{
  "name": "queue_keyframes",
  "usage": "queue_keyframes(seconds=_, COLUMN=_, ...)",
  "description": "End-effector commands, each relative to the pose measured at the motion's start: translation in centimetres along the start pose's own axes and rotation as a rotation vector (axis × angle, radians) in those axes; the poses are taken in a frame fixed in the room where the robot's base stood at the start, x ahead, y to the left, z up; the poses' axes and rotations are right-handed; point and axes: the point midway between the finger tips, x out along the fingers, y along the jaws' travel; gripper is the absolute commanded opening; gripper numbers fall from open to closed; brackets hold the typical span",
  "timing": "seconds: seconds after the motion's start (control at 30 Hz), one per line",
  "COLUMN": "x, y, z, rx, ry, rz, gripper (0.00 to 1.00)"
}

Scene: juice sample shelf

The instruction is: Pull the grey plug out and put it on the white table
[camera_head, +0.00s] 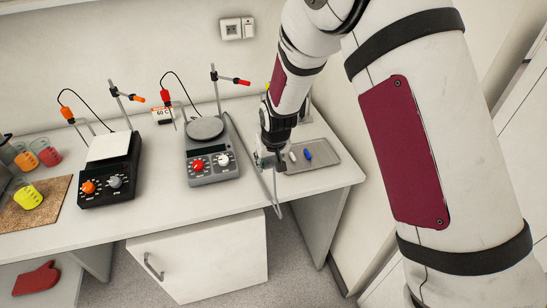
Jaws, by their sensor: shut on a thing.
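My gripper (269,160) points down over the right part of the white table (125,225), at the left end of a grey tray. It is shut on what looks like the grey plug, mostly hidden by the fingers. A grey cable (277,200) runs from the hot plate side, droops over the table's front edge and rises to the fingers. I cannot tell whether the plug touches the table or tray. The wall socket (231,29) at the top shows no cable in it.
A grey hot plate (213,168) stands left of my gripper, a black one (109,178) further left. Beakers (48,155) stand at far left. Bare table lies in front.

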Motion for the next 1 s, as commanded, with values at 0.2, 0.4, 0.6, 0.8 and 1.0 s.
queue_keyframes(seconds=0.2, x=2.4, y=0.1, z=0.8, rx=0.000, ry=-0.002, rz=0.000, gripper=0.00)
queue_keyframes(seconds=0.4, x=4.1, y=0.1, z=1.5, rx=0.000, ry=-0.001, rz=0.000, gripper=0.00)
queue_keyframes(seconds=0.6, x=5.1, y=0.1, z=1.9, rx=0.000, ry=-0.001, rz=0.000, gripper=0.00)
queue_keyframes(seconds=0.8, x=5.3, y=0.1, z=2.0, rx=0.001, ry=0.001, rz=0.000, gripper=0.00)
queue_keyframes(seconds=1.0, x=5.3, y=0.1, z=2.0, rx=0.001, ry=0.001, rz=0.000, gripper=0.42)
